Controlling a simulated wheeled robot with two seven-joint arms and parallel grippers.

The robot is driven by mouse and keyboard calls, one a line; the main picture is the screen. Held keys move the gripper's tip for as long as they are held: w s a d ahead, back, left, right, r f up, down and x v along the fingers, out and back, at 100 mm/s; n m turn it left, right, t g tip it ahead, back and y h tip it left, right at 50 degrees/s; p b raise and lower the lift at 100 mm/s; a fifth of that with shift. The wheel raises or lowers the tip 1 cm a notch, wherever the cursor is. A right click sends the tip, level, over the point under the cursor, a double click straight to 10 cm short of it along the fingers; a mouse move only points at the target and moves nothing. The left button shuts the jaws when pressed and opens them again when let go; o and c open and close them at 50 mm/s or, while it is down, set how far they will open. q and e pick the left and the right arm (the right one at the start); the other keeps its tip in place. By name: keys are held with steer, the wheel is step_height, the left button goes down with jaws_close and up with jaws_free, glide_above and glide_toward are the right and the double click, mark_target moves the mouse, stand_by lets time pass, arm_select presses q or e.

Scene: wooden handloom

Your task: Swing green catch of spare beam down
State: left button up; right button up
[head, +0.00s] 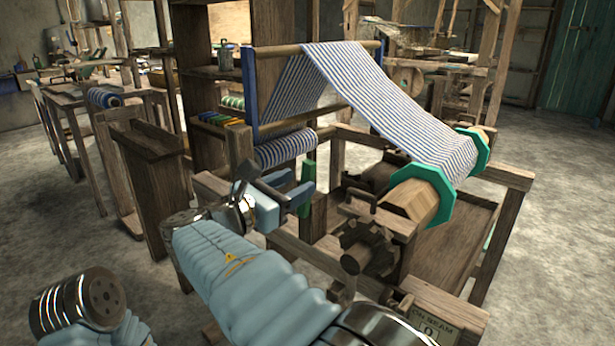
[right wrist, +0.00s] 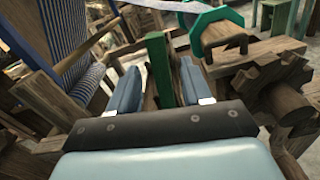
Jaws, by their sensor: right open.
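A green upright bar (head: 306,180), which looks like the catch, stands on the loom's wooden frame in the head view. In the right wrist view the green bar (right wrist: 160,68) rises upright between my fingers or just beyond them. My right gripper (head: 289,190) is open, its blue fingers beside the green bar; it also shows in the right wrist view (right wrist: 158,82). I cannot tell whether a finger touches the bar. The bar's lower end is partly hidden. My left gripper is out of view. Which beam is the spare one is unclear.
A wooden beam with teal octagonal flanges (head: 437,196) carries striped cloth (head: 385,90) to the right. A toothed wooden wheel (head: 368,250) sits below it. A blue-edged frame (head: 250,95) stands behind my gripper. A sign (head: 432,325) is at the front. Floor at left is partly clear.

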mark_target(304, 179)
steer(key=shift+x, duration=2.1)
jaws_close()
